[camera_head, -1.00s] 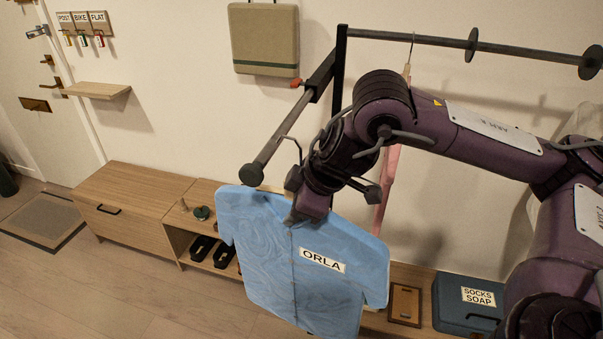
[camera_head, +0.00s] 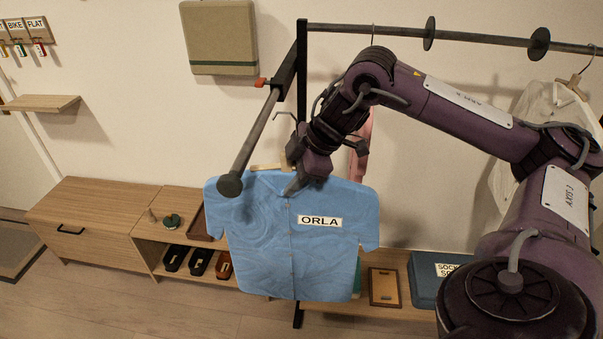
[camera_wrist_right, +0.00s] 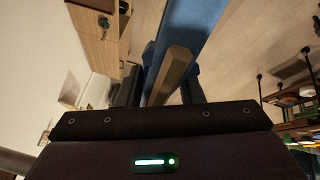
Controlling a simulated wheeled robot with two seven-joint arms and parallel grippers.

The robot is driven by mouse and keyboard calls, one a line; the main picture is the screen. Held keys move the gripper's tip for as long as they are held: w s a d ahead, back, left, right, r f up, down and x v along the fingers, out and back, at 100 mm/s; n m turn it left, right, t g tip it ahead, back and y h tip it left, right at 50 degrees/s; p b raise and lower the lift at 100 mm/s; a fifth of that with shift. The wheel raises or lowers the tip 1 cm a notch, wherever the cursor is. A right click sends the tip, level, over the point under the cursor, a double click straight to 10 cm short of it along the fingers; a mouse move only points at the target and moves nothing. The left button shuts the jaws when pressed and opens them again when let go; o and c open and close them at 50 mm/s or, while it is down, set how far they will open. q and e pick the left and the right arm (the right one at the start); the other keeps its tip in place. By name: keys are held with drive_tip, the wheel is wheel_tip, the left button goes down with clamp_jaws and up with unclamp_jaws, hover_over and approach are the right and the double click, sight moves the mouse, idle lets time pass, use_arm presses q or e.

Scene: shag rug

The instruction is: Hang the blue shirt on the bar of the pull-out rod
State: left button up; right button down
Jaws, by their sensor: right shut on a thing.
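The blue shirt (camera_head: 290,240), with an ORLA label, hangs on a wooden hanger (camera_head: 268,167). My right gripper (camera_head: 300,182) is shut on the hanger near the collar. In the right wrist view the wooden hanger (camera_wrist_right: 173,72) sits between the fingers, with blue cloth (camera_wrist_right: 190,22) beyond. The pull-out rod (camera_head: 253,140) slopes towards me from the black post and ends in a round cap. The hanger's metal hook shows just right of the rod; I cannot tell whether it touches or passes over it. My left gripper is not in view.
A fixed rail (camera_head: 385,31) with round discs runs right from the black post (camera_head: 301,60). A pink garment (camera_head: 362,130) hangs behind my arm and a white one (camera_head: 530,125) at the right. A low wooden bench (camera_head: 110,215) with shoes stands below.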

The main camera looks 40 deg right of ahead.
sight(266, 182)
drive_tip(key=shift+w+a+r+p, duration=0.1)
drive_tip(key=shift+w+a+p, duration=0.3)
drive_tip(key=shift+w+a, duration=1.4)
drive_tip(key=shift+w, duration=0.3)
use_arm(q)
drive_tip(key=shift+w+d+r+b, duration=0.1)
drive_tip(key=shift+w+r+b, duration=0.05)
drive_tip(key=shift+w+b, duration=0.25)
use_arm(e)
drive_tip(key=shift+f, duration=1.05)
drive_tip(key=c, duration=0.9)
unclamp_jaws()
drive_tip(key=shift+f, duration=0.1)
